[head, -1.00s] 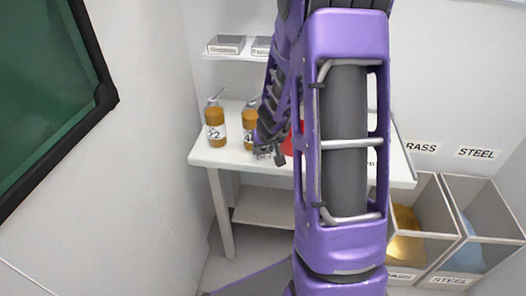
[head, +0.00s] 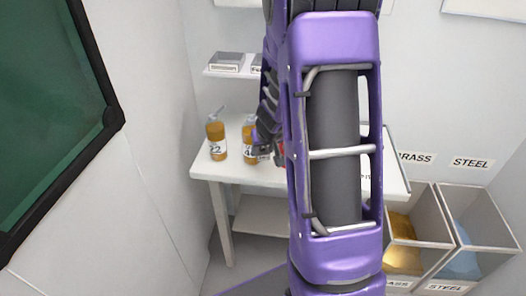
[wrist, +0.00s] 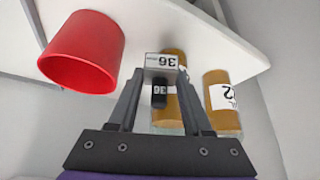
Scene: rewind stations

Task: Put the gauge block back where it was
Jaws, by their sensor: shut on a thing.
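The gauge block is a small silver-grey block with a white face marked 36 (wrist: 162,61), seen upside down in the wrist view. A small black piece also marked 36 (wrist: 159,92) shows just below it; I cannot tell if it is part of the block. My gripper (wrist: 160,76) is shut on the block between its two fingertips. In the head view the gripper (head: 262,150) is near the front of the white table (head: 215,170), beside the second amber bottle, and mostly hidden by my arm. The block cannot be made out there.
Two amber bottles stand on the table: one labelled 22 (head: 216,140) and one partly hidden (head: 249,145). A red cup-like container (wrist: 85,52) is close to the gripper. A labelled shelf box (head: 227,61) is above. BRASS (head: 402,253) and STEEL (head: 462,260) bins stand at right.

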